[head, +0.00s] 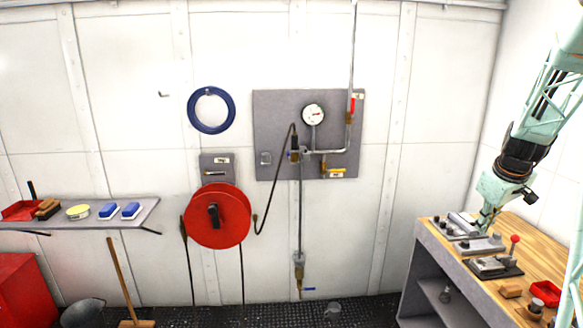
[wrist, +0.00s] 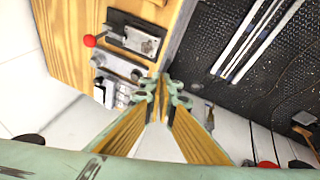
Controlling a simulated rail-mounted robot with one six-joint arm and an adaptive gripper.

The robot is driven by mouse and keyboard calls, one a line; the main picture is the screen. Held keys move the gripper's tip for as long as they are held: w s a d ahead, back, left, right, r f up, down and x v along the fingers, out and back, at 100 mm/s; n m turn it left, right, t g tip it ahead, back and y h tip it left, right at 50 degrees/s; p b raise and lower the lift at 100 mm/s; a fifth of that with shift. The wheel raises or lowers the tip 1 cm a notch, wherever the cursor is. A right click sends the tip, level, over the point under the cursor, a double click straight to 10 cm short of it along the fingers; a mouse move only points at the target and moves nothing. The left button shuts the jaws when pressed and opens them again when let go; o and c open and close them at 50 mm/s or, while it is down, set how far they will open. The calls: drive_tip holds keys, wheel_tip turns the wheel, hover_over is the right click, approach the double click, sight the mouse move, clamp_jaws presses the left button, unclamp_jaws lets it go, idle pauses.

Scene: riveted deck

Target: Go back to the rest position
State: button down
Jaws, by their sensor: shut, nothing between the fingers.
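My gripper (head: 482,228) is at the right in the head view, low over the left edge of the wooden workbench (head: 545,254). It points down at the metal fixtures on the bench top. In the wrist view my gripper (wrist: 164,88) has its fingertips together with nothing between them. The fingers lie in front of the bench edge there. I cannot tell from these views whether the fingertips touch a fixture.
Metal fixtures (head: 480,244) and a red-knobbed lever (head: 514,240) stand on the bench close to my gripper. A wall panel (head: 274,108) with gauge and pipes and a red hose reel (head: 232,215) are left. The dark floor (head: 350,310) between is mostly clear.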

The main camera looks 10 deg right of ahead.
drive_tip(key=s+a+r, duration=0.4)
drive_tip(key=a+r, duration=0.1)
drive_tip(key=a, duration=0.6)
drive_tip(key=s+a+r+y, duration=0.1)
drive_tip(key=s+a+r, duration=0.2)
drive_tip(key=a+r, duration=0.55)
drive_tip(key=s+a+r, duration=0.2)
drive_tip(key=s+a, duration=0.2)
drive_tip(key=a, duration=0.9)
drive_tip(key=s+a, duration=1)
drive_tip(key=s, duration=0.3)
drive_tip(key=s+a+m+y, duration=0.1)
drive_tip(key=s+a, duration=1)
drive_tip(key=s, duration=0.2)
drive_tip(key=shift+s+r+y, duration=0.15)
drive_tip(key=shift+s+y, duration=0.1)
drive_tip(key=shift+y, duration=0.05)
